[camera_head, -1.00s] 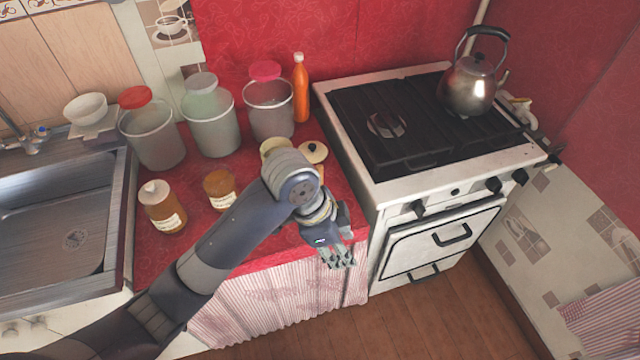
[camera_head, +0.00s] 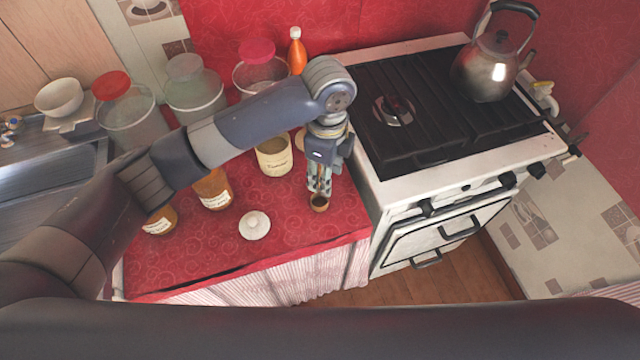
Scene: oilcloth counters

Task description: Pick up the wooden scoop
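The wooden scoop (camera_head: 320,204) is a small brown cup-like piece near the right front of the red-covered counter. Only part of it shows, just below my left gripper. My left gripper (camera_head: 319,188) points down over it, with its fingertips at or very near its top. The fingers look narrow from here, and I cannot tell whether they are closed on it. My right gripper is out of view.
A cream canister (camera_head: 274,157) stands left of my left gripper. A white lid (camera_head: 254,225) lies near the counter front. Amber jars (camera_head: 213,190) and large glass jars (camera_head: 194,92) stand farther left and behind. The stove (camera_head: 440,110) with a kettle (camera_head: 490,68) adjoins on the right.

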